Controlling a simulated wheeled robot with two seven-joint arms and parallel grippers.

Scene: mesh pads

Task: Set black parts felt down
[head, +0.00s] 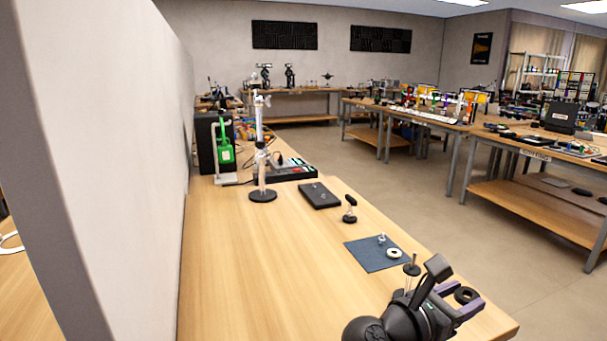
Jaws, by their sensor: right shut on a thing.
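My right gripper (462,300), with purple fingers, is at the bottom right of the head view, near the front right end of the wooden table. It is shut on a small black ring-like part (466,294). The part looks raised above the table edge, but its exact height is unclear. A dark blue-grey felt pad (362,257) lies flat on the table, up and left of the gripper. A white ring (394,253) and a small metal piece (382,239) sit on the pad. My left gripper is not in view.
A small upright piece with a dark disc (412,269) stands between pad and gripper. Behind the pad are a black spool-like piece (349,209), a black plate (319,196) and a tall stand (262,155). The table (240,270) is clear left of the pad; a wall (110,150) borders it.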

